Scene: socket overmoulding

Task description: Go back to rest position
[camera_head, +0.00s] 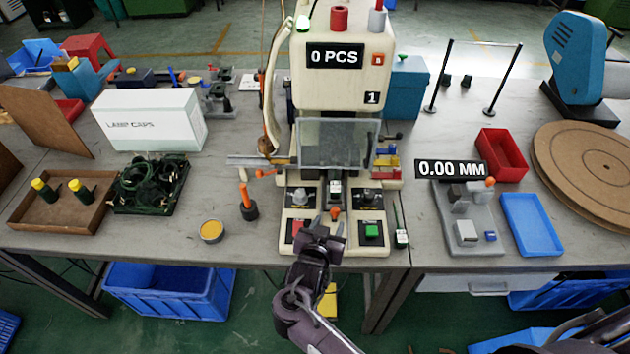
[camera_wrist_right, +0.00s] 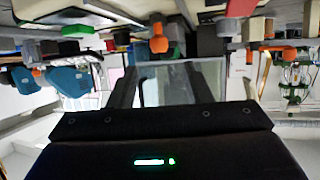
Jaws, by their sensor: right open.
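My right gripper (camera_head: 321,236) is at the front edge of the table, in front of the moulding machine (camera_head: 343,80). Its jaws are open and I see nothing held between them. It is close to the machine's front panel, between the red button (camera_head: 298,229) and the green button (camera_head: 371,231); I cannot tell whether it touches. In the right wrist view the scene is upside down, with the machine's clear guard (camera_wrist_right: 165,84) beyond the dark gripper body. My left gripper is in neither view.
A black tray of green cables (camera_head: 152,185) and a wooden tray (camera_head: 50,222) are on the left. A yellow tin (camera_head: 211,231) stands near the front edge. A grey gauge fixture (camera_head: 468,215), blue tray (camera_head: 532,224) and red bin (camera_head: 503,153) are on the right.

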